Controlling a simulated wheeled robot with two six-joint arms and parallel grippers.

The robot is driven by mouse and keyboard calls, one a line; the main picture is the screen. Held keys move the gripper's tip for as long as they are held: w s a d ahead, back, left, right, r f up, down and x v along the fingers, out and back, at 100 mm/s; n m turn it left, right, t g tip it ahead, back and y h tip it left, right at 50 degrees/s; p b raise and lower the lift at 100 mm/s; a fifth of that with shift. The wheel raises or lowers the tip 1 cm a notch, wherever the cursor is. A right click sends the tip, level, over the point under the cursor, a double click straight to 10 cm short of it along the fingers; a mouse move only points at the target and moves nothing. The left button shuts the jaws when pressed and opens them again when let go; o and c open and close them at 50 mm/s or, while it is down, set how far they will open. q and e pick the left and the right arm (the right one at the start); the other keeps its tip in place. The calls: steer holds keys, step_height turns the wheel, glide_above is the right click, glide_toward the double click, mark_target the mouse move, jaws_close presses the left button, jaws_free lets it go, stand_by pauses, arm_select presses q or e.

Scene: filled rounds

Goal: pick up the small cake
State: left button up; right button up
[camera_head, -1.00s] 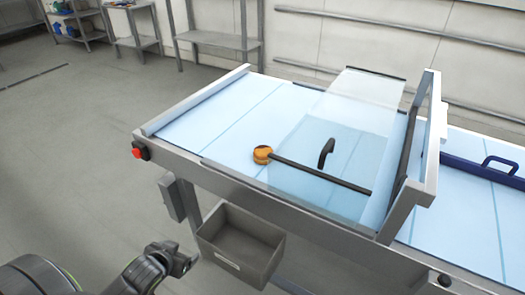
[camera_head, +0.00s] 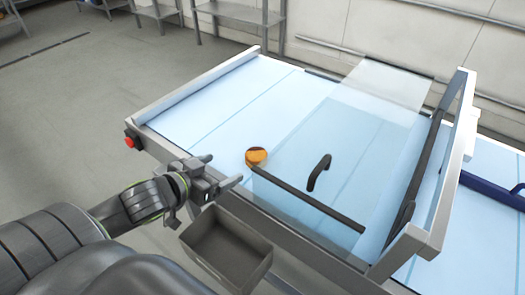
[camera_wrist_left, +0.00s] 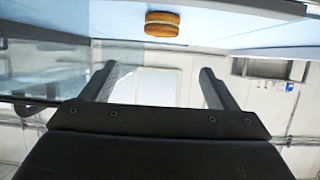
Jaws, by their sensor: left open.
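The small cake (camera_head: 256,155) is round and orange-brown with a darker top. It sits on the light blue belt (camera_head: 225,110) near its front edge, at the left end of a black bar. It also shows in the left wrist view (camera_wrist_left: 162,24), at the top, with a pale middle layer. My left gripper (camera_head: 226,172) is open and empty at the belt's front edge, left of the cake and apart from it. In the left wrist view its two fingers (camera_wrist_left: 157,75) stand wide apart with nothing between them. My right gripper is not in view.
A clear guard panel (camera_head: 375,90) with a black bar (camera_head: 310,203) and black handle (camera_head: 319,172) covers the belt right of the cake. A metal frame (camera_head: 440,170) stands farther right. A grey bin (camera_head: 225,252) hangs in front. The belt's left part is clear.

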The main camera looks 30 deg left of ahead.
mark_target(255, 155)
arm_select(q)
steer(key=x, duration=0.3)
steer(key=shift+w+f+b, duration=0.15)
steer(key=shift+b, duration=0.25)
steer(key=x, duration=0.6)
steer(key=shift+w+f, duration=0.2)
steer(key=shift+w, duration=0.3)
steer(key=shift+x, duration=2.65)
steer(key=shift+f, duration=0.1)
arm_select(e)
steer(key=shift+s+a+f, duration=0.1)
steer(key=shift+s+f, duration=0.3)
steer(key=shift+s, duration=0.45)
arm_select(q)
steer(key=shift+s, duration=0.1)
steer(key=c, duration=0.8)
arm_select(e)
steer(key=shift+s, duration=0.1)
